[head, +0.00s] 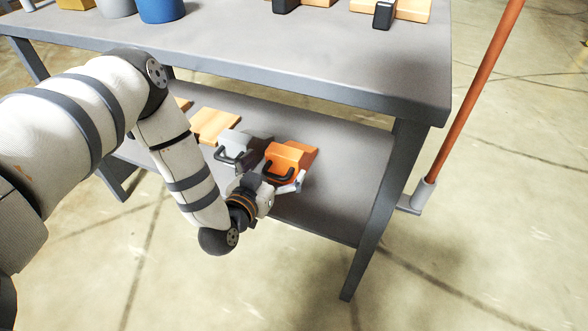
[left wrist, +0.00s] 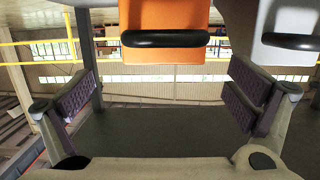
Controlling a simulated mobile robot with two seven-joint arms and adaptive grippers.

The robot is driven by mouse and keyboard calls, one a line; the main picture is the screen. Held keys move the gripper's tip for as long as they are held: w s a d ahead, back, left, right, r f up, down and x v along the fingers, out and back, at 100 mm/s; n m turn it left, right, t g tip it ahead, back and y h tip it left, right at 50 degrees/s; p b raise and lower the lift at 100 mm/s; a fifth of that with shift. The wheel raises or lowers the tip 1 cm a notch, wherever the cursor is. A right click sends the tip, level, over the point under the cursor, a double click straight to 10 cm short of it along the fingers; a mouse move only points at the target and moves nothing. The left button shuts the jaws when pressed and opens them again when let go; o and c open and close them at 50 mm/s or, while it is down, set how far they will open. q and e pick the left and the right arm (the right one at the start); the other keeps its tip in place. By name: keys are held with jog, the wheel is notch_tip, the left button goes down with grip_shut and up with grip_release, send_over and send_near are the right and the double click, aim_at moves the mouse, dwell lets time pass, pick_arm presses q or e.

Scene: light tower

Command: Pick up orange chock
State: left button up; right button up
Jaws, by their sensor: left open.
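The orange chock (head: 287,154) is a block with a dark handle, on the lower shelf of the table. My left gripper (head: 270,184) is just in front of it, fingers spread, with nothing held. In the left wrist view the orange chock (left wrist: 165,18) and its black handle (left wrist: 165,39) are at the top, in line with the gap between the fingers of my left gripper (left wrist: 164,95). The handle appears beyond the fingertips; contact cannot be told. My right gripper is not in view.
A grey chock (head: 232,143) with a dark handle stands close left of the orange one. Wooden boards (head: 214,124) lie farther left on the shelf. The tabletop (head: 350,55) overhangs the shelf, and a table leg (head: 376,210) stands to the right.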

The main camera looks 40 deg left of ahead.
aim_at(290, 146)
pick_arm(q)
jog(key=b+x, duration=0.1)
jog(key=x, duration=0.3)
jog(key=b+x, duration=0.2)
jog(key=x, duration=0.3)
jog(key=shift+a+f, duration=0.2)
jog(key=shift+a, duration=0.05)
jog(key=shift+w+r+b, duration=0.1)
jog(key=shift+w+b, duration=0.1)
jog(key=shift+b, duration=0.1)
jog(key=shift+r, duration=0.1)
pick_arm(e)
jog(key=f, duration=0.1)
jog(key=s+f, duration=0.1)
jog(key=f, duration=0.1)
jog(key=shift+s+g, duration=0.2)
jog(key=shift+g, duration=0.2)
pick_arm(q)
jog(key=c, duration=1.9)
